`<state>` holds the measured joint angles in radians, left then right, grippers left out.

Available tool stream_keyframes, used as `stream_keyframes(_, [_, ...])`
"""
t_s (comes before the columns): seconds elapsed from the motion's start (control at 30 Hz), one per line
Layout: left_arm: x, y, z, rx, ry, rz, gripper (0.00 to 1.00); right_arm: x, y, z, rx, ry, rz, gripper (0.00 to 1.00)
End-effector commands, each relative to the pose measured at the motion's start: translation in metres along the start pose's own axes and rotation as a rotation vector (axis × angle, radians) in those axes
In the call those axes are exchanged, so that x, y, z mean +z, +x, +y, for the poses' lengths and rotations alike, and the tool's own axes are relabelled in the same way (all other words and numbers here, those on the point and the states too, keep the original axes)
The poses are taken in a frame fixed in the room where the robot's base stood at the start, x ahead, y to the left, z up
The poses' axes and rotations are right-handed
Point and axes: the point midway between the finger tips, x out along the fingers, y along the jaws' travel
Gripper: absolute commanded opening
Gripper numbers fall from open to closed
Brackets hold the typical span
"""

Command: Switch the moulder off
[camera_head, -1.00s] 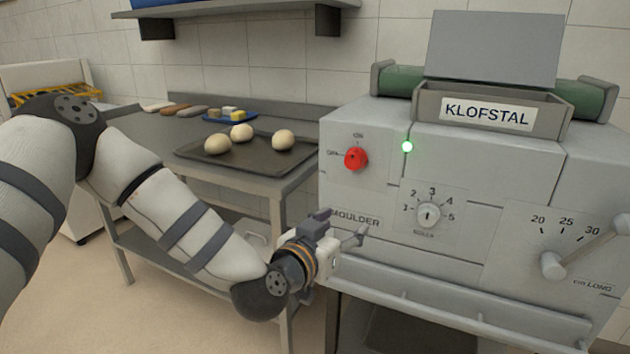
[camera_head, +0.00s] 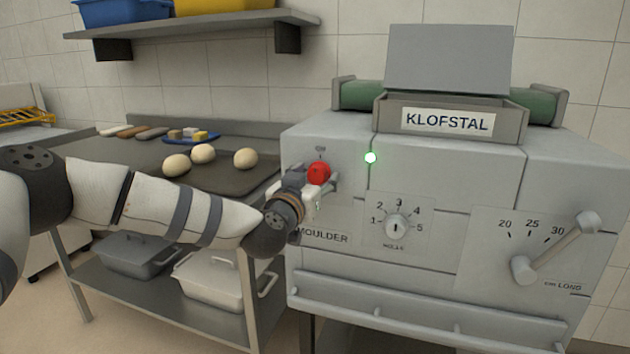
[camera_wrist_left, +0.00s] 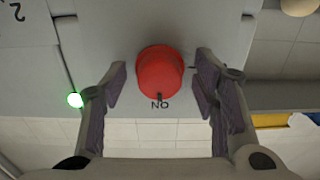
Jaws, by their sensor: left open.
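The moulder (camera_head: 445,190) is a grey machine at the right, with a lit green lamp (camera_head: 370,157) on its front. Its red switch knob (camera_head: 319,173) is on the upper left of the front panel, under an "ON" mark. My left gripper (camera_head: 318,184) is open at the knob in the head view. In the left wrist view the knob (camera_wrist_left: 160,72) lies between the two open fingers (camera_wrist_left: 157,95), with a gap on each side. A dark mark on the knob's rim points at "ON". My right gripper is not in view.
A steel table (camera_head: 125,160) stands left of the moulder, with a dark tray (camera_head: 225,182) of dough balls on it. Lidded tubs sit on its lower shelf. The roller dial (camera_head: 396,227) and a lever (camera_head: 555,248) are further right on the panel.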

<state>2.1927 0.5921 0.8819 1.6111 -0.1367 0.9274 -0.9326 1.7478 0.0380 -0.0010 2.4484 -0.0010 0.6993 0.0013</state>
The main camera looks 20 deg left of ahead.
Motion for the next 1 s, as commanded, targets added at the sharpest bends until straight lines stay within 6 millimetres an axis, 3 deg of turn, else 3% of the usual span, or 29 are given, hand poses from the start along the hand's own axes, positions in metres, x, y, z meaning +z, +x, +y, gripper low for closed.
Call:
stream_keyframes(0.07, [-0.0008,-0.0003,0.0002,0.000,0.000,0.001,0.54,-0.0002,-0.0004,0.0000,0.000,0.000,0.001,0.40])
stream_keyframes(0.3, [-0.0006,-0.0005,0.0002,0.001,0.000,0.000,0.06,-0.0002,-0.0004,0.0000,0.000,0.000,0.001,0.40])
stream_keyframes(0.67, [-0.0010,-0.0007,0.0003,0.001,-0.049,0.001,0.06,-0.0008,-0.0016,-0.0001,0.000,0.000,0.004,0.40])
stream_keyframes(1.0, [-0.0016,-0.0009,0.0007,0.001,-0.303,0.001,0.06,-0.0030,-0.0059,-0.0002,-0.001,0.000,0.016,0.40])
